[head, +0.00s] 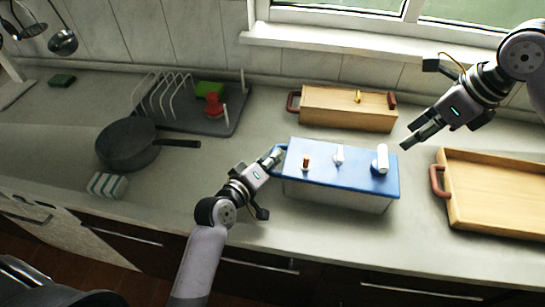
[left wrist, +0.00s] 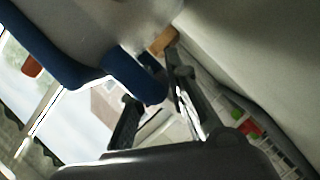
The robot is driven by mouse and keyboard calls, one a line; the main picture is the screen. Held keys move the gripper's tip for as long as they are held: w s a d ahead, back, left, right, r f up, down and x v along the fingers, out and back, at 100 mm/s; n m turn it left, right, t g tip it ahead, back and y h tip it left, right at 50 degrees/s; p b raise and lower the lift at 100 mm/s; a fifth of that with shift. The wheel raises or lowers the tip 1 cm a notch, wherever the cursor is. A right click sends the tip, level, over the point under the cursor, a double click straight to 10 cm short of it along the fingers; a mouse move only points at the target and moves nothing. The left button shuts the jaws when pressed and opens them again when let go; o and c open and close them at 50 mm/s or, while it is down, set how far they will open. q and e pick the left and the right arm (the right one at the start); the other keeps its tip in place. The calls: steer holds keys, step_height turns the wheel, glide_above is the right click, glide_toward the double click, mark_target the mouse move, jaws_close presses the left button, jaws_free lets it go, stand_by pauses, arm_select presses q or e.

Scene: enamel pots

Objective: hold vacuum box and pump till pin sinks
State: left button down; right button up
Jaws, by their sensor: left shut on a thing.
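The vacuum box (head: 335,196) stands on the counter, with pale sides and a blue lid (head: 325,176). A small orange-brown peg (head: 306,163), a small white knob (head: 339,155) and a larger white cylinder, apparently the pump (head: 381,158), stand up from the lid. I cannot tell which small part is the pin. My left gripper (head: 273,159) is shut on the blue handle at the box's left end; the blue handle (left wrist: 140,82) also shows between its fingers in the left wrist view. My right gripper (head: 411,141) hangs right of the pump, apart from it; its finger gap is unclear.
A wooden box (head: 345,110) with red handles is behind. A wooden tray (head: 495,192) is at right. A frying pan (head: 128,143), a dish rack (head: 215,122) and a striped sponge (head: 108,186) are at left. The counter in front of the box is narrow.

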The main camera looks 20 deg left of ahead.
mark_target(386, 156)
steer(key=shift+o, duration=0.6)
steer(key=a+f+m, duration=0.1)
steer(key=f+m, duration=0.2)
steer(key=w+a+f+m+g, duration=0.1)
steer(key=f+m, duration=0.2)
steer(key=m, duration=0.1)
steer(key=w+a+f+m+g+h, duration=0.1)
steer(key=f+m, duration=0.2)
steer(key=m, duration=0.1)
stand_by(0.6)
steer(key=shift+c, duration=0.2)
jaws_close()
stand_by(0.3)
